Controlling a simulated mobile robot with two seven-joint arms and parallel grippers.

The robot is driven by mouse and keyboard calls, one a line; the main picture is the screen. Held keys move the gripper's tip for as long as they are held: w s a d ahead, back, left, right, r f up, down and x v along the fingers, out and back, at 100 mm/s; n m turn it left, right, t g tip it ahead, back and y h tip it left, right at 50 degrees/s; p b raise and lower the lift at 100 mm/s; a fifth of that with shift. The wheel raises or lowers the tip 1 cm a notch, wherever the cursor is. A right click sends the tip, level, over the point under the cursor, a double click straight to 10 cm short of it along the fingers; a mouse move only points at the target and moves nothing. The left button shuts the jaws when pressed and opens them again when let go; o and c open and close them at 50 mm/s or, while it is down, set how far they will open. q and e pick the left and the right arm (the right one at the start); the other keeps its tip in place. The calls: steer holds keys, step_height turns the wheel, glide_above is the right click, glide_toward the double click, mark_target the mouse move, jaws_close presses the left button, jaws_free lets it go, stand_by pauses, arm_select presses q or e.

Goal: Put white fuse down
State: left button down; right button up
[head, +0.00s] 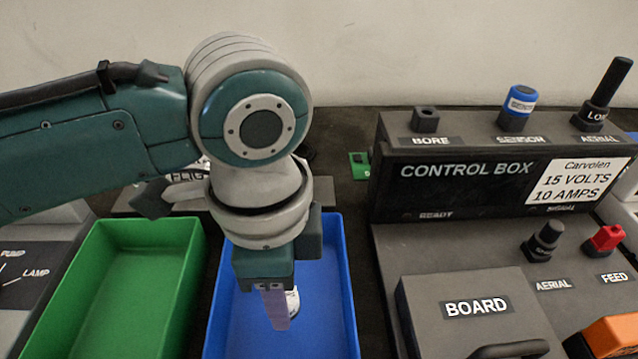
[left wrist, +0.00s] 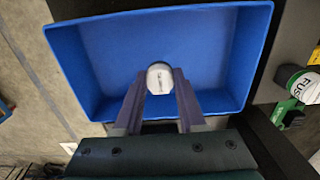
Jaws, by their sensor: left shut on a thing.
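The white fuse (left wrist: 160,78) is held between the two fingers of my left gripper (left wrist: 160,88), seen from its end in the left wrist view. In the head view my left gripper (head: 277,305) points down over the blue tray (head: 338,270), and a bit of the white fuse (head: 293,300) shows beside the finger. The blue tray (left wrist: 90,70) is also below the fingers in the left wrist view. Nothing else shows in it. I cannot tell whether the fuse touches the tray floor. My right gripper is not in view.
A green tray (head: 125,285) stands left of the blue one and looks empty. The control box (head: 480,170) with its board cover (head: 475,310) stands to the right. In the left wrist view a green and white fuse (left wrist: 300,83) lies right of the blue tray.

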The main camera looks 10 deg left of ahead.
arm_select(q)
steer(key=shift+f, duration=1.45)
steer(key=shift+b, duration=0.3)
steer(key=shift+f, duration=0.2)
steer(key=c, duration=0.5)
jaws_free()
steer(key=shift+r, duration=0.1)
